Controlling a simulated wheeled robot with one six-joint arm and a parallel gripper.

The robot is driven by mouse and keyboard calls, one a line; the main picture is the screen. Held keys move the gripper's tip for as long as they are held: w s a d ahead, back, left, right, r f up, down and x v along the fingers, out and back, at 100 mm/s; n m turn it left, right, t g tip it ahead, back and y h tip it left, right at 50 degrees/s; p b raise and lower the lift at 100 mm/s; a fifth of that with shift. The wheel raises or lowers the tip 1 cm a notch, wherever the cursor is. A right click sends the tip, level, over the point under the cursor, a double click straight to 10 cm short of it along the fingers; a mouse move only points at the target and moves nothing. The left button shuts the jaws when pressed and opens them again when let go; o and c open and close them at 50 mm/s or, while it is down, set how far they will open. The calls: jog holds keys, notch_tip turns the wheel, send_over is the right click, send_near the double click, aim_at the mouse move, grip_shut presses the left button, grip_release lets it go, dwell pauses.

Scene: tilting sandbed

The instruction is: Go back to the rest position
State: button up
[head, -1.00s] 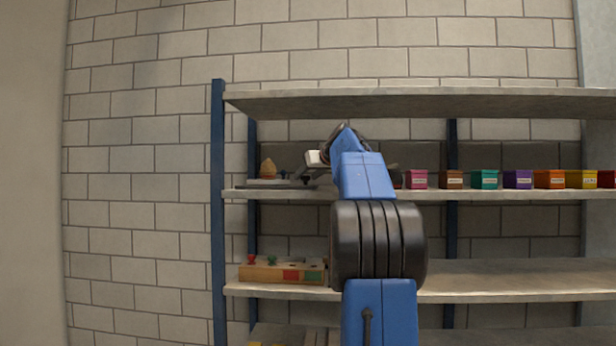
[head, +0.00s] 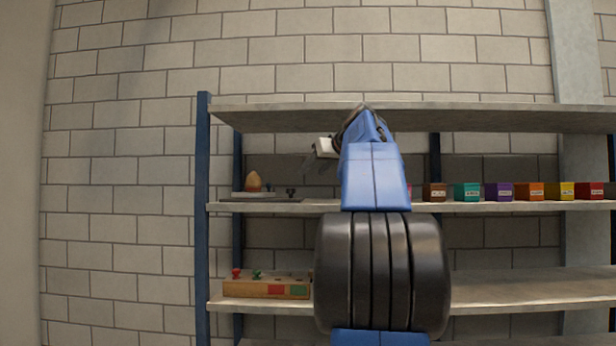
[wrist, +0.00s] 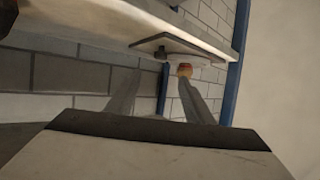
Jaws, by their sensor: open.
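My gripper (head: 308,164) is in front of the shelf rack, at about the height of the middle shelf in the head view. Its fingers look thin and blurred there, and part of it is hidden behind my blue arm. In the wrist view my gripper's two fingers (wrist: 158,100) stand apart with nothing between them that they hold. An egg-shaped tan object (head: 254,182) sits on a dark board (head: 262,198) on the middle shelf, left of the gripper. In the wrist view a small orange-red object (wrist: 185,70) shows beyond the fingers, apart from them.
The shelf rack (head: 203,220) has a blue post at its left. Several small coloured boxes (head: 467,192) line the middle shelf at the right. A wooden block with pegs (head: 266,285) lies on the lower shelf. Left of the rack is bare wall.

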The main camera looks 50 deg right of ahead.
jog(key=shift+v, duration=0.75)
jog(key=shift+a+f, duration=0.1)
jog(key=shift+a, duration=0.05)
